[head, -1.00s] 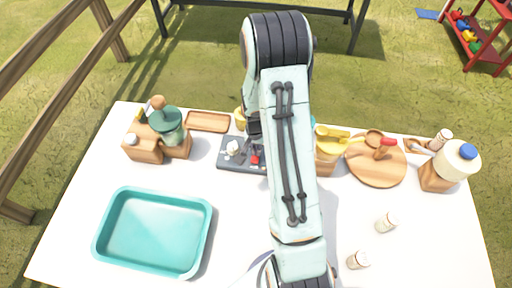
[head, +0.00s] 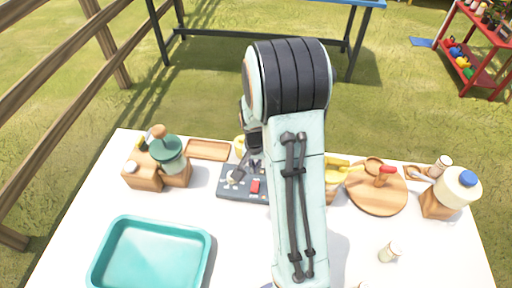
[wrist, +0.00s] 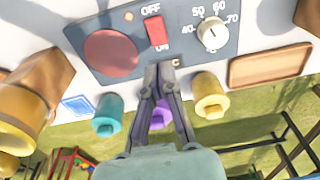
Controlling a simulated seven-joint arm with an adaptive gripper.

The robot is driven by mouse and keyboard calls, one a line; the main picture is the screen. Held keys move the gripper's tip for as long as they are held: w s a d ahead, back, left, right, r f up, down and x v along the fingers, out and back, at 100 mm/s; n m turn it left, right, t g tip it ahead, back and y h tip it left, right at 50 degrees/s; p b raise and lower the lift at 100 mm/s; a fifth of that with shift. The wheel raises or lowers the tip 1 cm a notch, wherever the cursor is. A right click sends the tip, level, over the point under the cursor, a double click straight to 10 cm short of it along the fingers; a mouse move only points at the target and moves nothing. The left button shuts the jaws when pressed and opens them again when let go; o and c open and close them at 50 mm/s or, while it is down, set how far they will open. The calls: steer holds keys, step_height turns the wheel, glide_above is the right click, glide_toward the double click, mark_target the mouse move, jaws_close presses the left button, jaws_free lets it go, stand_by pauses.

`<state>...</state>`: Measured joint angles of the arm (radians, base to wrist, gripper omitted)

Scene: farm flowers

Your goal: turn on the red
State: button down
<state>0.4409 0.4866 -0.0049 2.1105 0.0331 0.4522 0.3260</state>
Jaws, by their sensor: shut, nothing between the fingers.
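A dark grey control panel (head: 230,193) lies on the white table, left of my arm. In the wrist view the panel (wrist: 90,66) carries a red rocker switch (wrist: 156,32) between the words OFF and ON, a round red button (wrist: 111,53), a small orange light (wrist: 129,16) and a white dial (wrist: 213,34) with numbers. The switch also shows in the head view (head: 255,186). My gripper (wrist: 166,70) is shut and empty, its tips at the panel edge near the ON end. I cannot tell whether they touch, or which way the switch is tipped.
Teal (wrist: 108,115), purple (wrist: 160,114) and yellow (wrist: 209,95) pieces stand beside the panel. A wooden tray (head: 208,150) lies behind it. A teal bin (head: 150,260) is front left, a round wooden board (head: 372,200) right.

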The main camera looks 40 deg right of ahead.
step_height(320, 180, up, 8)
steer(key=shift+w+d, duration=0.45)
